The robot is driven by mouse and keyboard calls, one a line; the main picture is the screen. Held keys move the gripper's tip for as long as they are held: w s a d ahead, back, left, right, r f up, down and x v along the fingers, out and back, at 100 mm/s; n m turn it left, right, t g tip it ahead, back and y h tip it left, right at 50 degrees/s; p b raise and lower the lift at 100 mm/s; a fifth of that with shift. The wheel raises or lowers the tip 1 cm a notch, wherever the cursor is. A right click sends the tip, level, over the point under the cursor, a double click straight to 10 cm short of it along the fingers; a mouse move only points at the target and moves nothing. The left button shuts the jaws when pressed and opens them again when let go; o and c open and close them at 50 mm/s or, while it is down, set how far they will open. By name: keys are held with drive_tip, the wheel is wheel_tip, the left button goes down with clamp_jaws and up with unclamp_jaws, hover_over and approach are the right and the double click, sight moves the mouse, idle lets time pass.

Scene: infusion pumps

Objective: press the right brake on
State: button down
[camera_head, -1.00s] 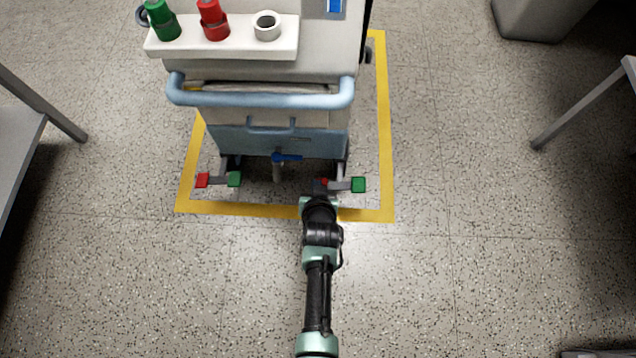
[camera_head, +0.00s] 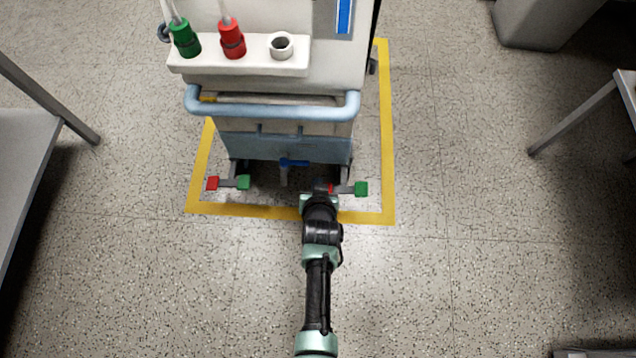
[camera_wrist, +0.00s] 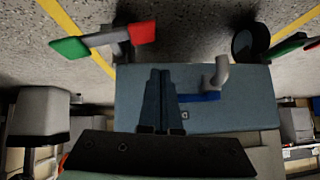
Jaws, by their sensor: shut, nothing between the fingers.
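The right brake is a pedal bar at the machine's lower right, with a green pad (camera_head: 361,189) outside and a red pad (camera_head: 330,188) inside. The red pad is partly hidden behind my arm in the head view. In the wrist view, which looks upside down, the green pad (camera_wrist: 70,48) is at the left and the red pad (camera_wrist: 143,32) lies just beyond my fingertips. My gripper (camera_wrist: 161,72) is shut and empty, in front of the machine's blue lower panel (camera_wrist: 240,95). I cannot tell whether it touches the red pad. My arm hides the gripper in the head view.
The left brake has a red pad (camera_head: 212,183) and a green pad (camera_head: 243,182). A blue-handled valve (camera_head: 293,162) sits between the brakes. A blue rail (camera_head: 270,105) crosses above. Yellow tape (camera_head: 250,212) frames the machine. Grey benches stand left (camera_head: 30,140) and right; the floor between is clear.

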drive_tip(key=a+p+v, duration=0.2)
drive_tip(key=p+v, duration=0.3)
drive_tip(key=v, duration=0.4)
drive_tip(key=shift+s+p, duration=0.15)
drive_tip(key=shift+p, duration=0.2)
